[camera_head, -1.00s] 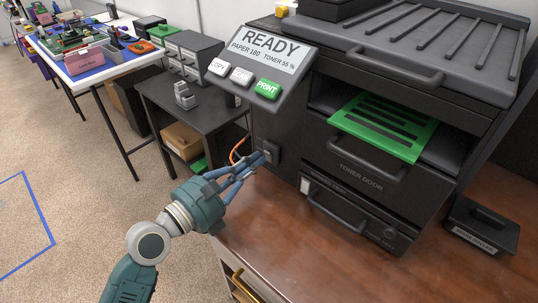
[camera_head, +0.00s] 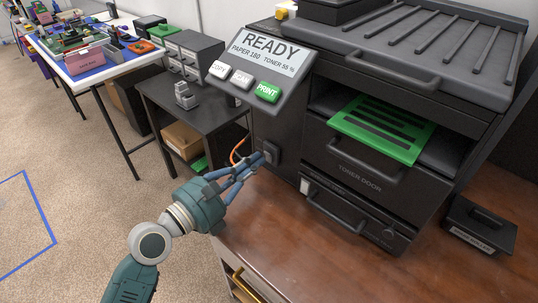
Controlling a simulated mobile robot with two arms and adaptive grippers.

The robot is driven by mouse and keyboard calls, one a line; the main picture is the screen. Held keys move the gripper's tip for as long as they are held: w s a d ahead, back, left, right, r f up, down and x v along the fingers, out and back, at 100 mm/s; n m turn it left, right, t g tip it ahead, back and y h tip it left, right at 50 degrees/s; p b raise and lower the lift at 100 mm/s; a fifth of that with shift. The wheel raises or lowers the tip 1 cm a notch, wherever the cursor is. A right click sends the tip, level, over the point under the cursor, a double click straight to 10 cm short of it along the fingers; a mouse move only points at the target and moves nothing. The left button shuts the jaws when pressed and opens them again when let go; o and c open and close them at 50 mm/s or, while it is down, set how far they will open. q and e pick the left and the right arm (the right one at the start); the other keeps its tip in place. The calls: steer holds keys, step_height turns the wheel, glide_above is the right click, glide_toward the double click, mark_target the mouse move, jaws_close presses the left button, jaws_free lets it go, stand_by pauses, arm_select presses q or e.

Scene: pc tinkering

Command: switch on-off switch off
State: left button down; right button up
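The printer (camera_head: 283,130) stands on the brown wooden desk, and its screen (camera_head: 269,53) reads READY. The dark on-off switch (camera_head: 271,152) is on the lower left part of the printer's body. My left gripper (camera_head: 258,164) comes in from the left, with its blue fingertips at the switch, touching it or very close. The fingers lie near each other; whether they are shut cannot be told. The switch's position is too small to read. My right gripper is not in view.
An orange cable (camera_head: 236,152) runs behind my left gripper. A green sheet (camera_head: 382,128) lies in the printer's opening. A black box (camera_head: 480,226) sits at the desk's right. A dark side table (camera_head: 205,101) stands at the left. The desk front (camera_head: 300,255) is clear.

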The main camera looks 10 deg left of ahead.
arm_select(q)
steer(key=shift+w+d, duration=0.1)
steer(key=shift+w, duration=0.1)
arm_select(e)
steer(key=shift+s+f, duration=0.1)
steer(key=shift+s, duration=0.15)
